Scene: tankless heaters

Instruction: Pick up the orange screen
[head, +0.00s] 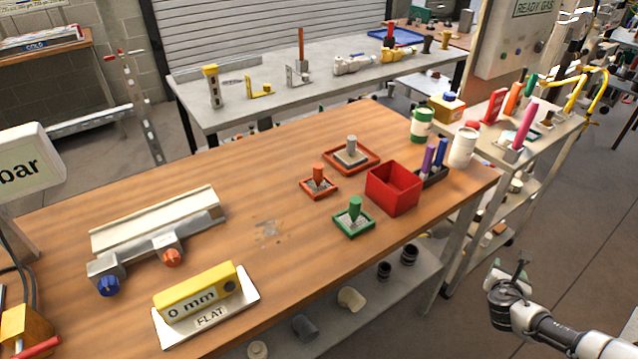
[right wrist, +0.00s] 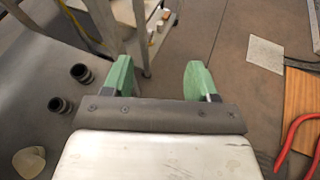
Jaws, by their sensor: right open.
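The orange screen (head: 319,187), a small square frame with an upright orange handle, sits on the wooden bench (head: 235,185). A green-framed screen (head: 354,219) lies nearer, and a larger red-framed one with a grey handle (head: 351,157) lies behind it. My right gripper (head: 510,272) is off the bench's right side, over the floor, well apart from the orange screen. In the right wrist view its green fingers (right wrist: 158,75) are apart with nothing between them. The orange screen does not show in that view. My left gripper is out of view.
A red box (head: 393,188) stands right of the screens. Behind it are a holder with purple and blue handles (head: 434,163) and two cans (head: 463,147). A level (head: 198,292) and a metal channel (head: 160,235) lie left. The bench between is mostly clear.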

